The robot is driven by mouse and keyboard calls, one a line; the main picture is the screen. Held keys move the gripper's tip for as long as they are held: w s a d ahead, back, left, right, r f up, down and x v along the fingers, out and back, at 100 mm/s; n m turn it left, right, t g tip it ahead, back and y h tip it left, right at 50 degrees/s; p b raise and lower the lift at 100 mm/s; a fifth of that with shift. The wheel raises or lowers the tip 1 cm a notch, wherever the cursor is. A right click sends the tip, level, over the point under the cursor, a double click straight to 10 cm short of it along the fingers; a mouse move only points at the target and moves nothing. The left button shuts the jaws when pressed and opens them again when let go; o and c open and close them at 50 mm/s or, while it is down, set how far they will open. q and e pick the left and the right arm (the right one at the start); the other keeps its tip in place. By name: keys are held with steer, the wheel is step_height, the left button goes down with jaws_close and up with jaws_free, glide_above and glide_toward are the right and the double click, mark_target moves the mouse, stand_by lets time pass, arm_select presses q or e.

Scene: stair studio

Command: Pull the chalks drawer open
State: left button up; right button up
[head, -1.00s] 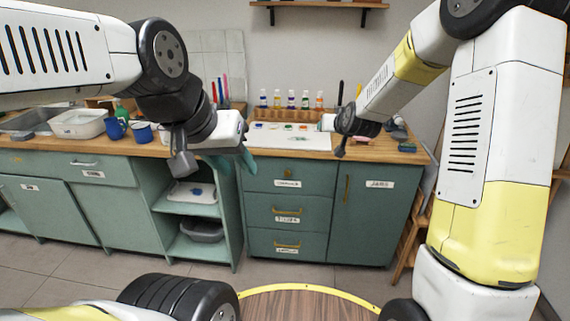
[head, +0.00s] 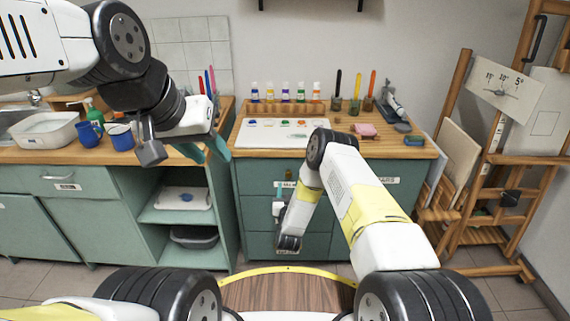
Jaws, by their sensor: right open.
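A teal drawer unit stands under the wooden counter, with a top drawer (head: 256,175), a middle drawer (head: 254,216) and a bottom drawer (head: 256,246). All look shut. Their small labels are partly covered or too small to read, so I cannot tell which is the chalks drawer. My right gripper (head: 279,208) is open in front of the middle drawer, near where its handle is hidden; I cannot tell whether it touches. My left gripper (head: 182,143) hangs above the counter at left, apart from the drawers; its jaw opening is unclear.
The counter (head: 400,149) holds a white palette sheet (head: 270,134), paint bottles (head: 285,92) and a pink sponge (head: 364,130). Blue mugs (head: 121,137) and a white basin (head: 45,131) stand at left. A wooden easel (head: 487,165) stands at right.

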mark_target(289, 175)
steer(key=w, duration=0.7)
steer(key=shift+w, duration=0.35)
steer(key=shift+c, duration=0.4)
jaws_close()
stand_by(0.7)
